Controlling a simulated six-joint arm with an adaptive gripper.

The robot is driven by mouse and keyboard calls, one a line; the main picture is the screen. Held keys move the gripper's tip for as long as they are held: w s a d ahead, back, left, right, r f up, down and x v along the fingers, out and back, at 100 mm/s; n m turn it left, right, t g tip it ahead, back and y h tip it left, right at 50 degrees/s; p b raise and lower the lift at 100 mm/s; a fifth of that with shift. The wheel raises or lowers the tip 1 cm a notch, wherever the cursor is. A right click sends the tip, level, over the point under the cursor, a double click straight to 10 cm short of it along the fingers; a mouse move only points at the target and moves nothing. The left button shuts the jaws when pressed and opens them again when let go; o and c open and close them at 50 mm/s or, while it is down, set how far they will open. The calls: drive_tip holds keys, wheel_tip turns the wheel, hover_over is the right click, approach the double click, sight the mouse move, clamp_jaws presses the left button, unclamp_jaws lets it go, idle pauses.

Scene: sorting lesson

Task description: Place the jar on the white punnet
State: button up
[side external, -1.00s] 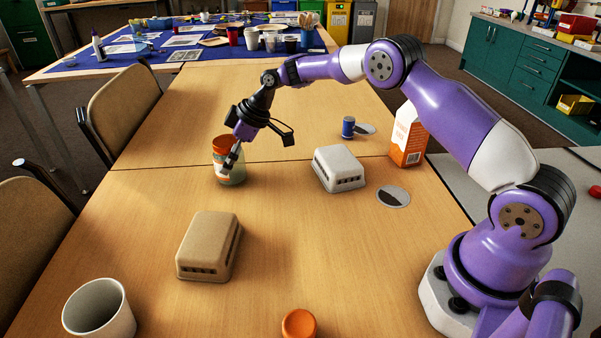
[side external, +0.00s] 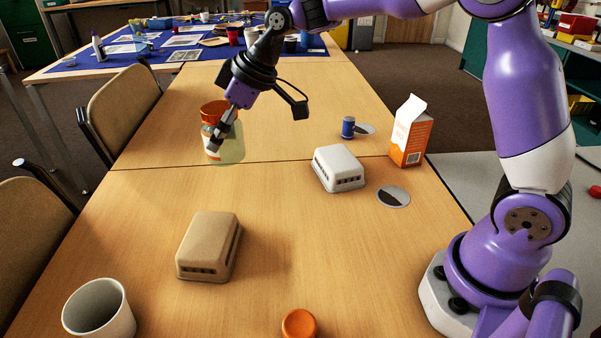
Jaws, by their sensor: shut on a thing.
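The jar (side external: 233,152), with an orange lid, a pale label and greenish glass, is at the left of the table's far half. My gripper (side external: 222,134) is shut on it from the right and above, with a finger across its side. The jar appears raised off the table and roughly upright; the far finger is hidden. The white punnet (side external: 337,168) is upside down, its flat base facing up and empty, to the right of and nearer than the jar.
A tan upturned punnet (side external: 209,245) sits in front. A white cup (side external: 98,310) and an orange round object (side external: 299,324) are at the near edge. An orange-and-white carton (side external: 410,132), a blue spool (side external: 348,127) and a grey-black disc (side external: 393,196) surround the white punnet.

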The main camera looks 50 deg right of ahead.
drive_tip(key=s+d+r+m+h, duration=0.1)
drive_tip(key=s+d+r+m, duration=0.1)
drive_tip(key=s+d+m, duration=0.3)
drive_tip(key=t+h, duration=0.1)
drive_tip(key=h, duration=0.1)
hover_over(339, 157)
drive_tip(key=shift+m, duration=0.4)
wheel_tip(339, 157, down, 6)
drive_tip(key=shift+f, duration=2)
drive_tip(key=shift+f, duration=0.1)
drive_tip(key=o, duration=1.1)
